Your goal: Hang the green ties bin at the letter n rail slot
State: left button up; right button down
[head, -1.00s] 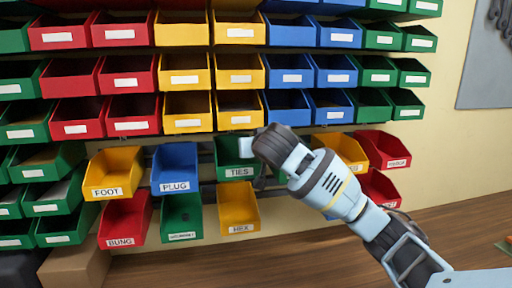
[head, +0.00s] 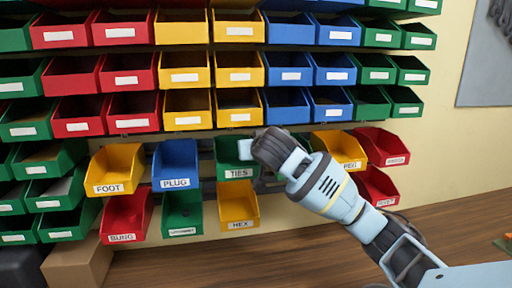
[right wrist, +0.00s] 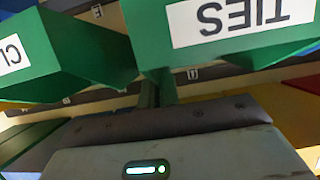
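The green ties bin (head: 236,153), labelled TIES, is in the upper row of labelled bins, right of the blue PLUG bin (head: 175,163) and above the yellow HEX bin (head: 238,202). My right gripper (head: 258,148) is at its right side. In the right wrist view the ties bin (right wrist: 155,45) fills the top, its label upside down. The narrow, close-set fingers (right wrist: 157,92) meet its near edge and seem closed on it; their tips are hidden. Whether the bin touches the rail cannot be told. The letter n mark is not readable. My left gripper is out of view.
A yellow PEG bin (head: 333,147) and two red bins (head: 381,144) stand right, partly behind my arm. Yellow FOOT (head: 115,165) and red BUNG (head: 124,214) bins stand left. In the right wrist view another green bin (right wrist: 60,55) is close on the left.

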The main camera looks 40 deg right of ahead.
jog(key=shift+f, duration=0.25)
dwell(0.4)
jog(key=c, duration=2.1)
grip_release()
jog(key=o, duration=0.5)
jog(key=shift+o, duration=0.2)
jog(key=v, duration=0.8)
jog(key=shift+f, duration=0.2)
